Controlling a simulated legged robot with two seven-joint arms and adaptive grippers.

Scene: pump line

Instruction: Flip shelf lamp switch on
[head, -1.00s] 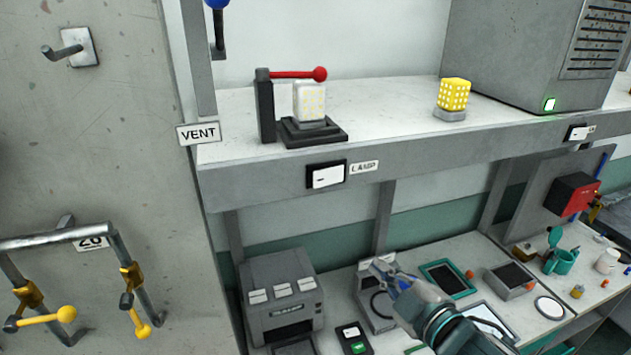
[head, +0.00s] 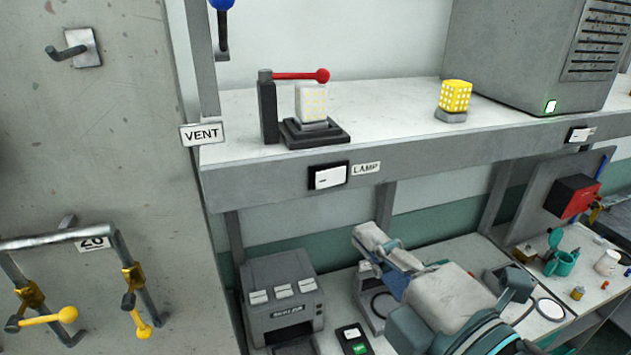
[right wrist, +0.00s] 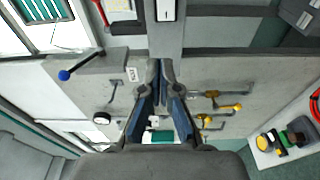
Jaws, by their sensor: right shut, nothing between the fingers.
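The lamp switch (head: 328,177) is a white rocker in a black frame on the grey front edge of the shelf. The LAMP label (head: 366,168) is just right of it. A white rocker in a dark frame (right wrist: 166,10) also shows at the top of the right wrist view. My right gripper (head: 362,236) is shut and empty, below and slightly right of the switch and apart from it. Its closed fingers (right wrist: 163,68) point up toward the rocker in the wrist view. My left gripper is not in view.
The shelf bears a red-handled clamp (head: 300,75) over a pale dotted block, a yellow lamp-like block (head: 455,95) and a grey cabinet (head: 540,50). A second switch (head: 578,133) is farther right. Below, the bench holds a grey machine (head: 283,295) and small items.

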